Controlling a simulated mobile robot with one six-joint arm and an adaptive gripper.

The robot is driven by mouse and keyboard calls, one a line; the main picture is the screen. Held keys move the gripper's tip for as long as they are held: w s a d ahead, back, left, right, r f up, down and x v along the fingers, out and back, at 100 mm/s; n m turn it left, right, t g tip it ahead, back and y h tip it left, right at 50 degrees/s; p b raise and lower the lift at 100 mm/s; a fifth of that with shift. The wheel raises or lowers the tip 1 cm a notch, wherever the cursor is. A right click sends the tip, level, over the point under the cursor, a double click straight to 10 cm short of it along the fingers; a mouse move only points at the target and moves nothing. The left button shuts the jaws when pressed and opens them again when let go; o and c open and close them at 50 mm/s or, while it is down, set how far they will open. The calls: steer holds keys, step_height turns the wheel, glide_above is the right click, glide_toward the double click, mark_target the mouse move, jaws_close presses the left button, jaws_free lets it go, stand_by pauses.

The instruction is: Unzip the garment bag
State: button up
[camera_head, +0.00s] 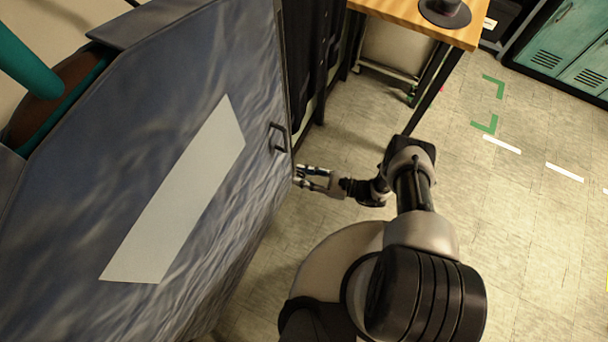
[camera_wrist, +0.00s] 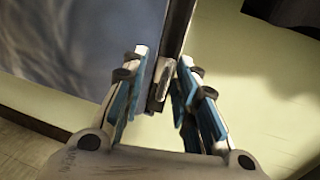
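The garment bag (camera_head: 210,75) is a tall, wrinkled blue-grey panel filling the left of the head view, with a pale blank rectangle (camera_head: 180,190) on its face. Its blue-grey surface also shows at upper left in the wrist view (camera_wrist: 90,45). A dark strip runs down the bag's edge in the wrist view, with a small metallic zip pull (camera_wrist: 160,85) at its lower end. My gripper (camera_head: 300,177) is at the bag's right edge, below the dark handle (camera_head: 279,137). Its fingers (camera_wrist: 164,62) stand apart on either side of the pull. Firm contact with it is not clear.
Dark hanging clothes (camera_head: 312,50) are behind the bag's edge. A wooden-topped table (camera_head: 405,12) stands at the top, with dark legs near my arm. Green lockers (camera_head: 570,40) are at upper right. The tiled floor (camera_head: 540,230) to the right is clear.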

steer(key=shift+w+d, duration=0.1)
steer(key=s+d, duration=0.1)
steer(key=d, duration=0.6)
steer(key=shift+s+d, duration=0.15)
steer(key=shift+s, duration=0.1)
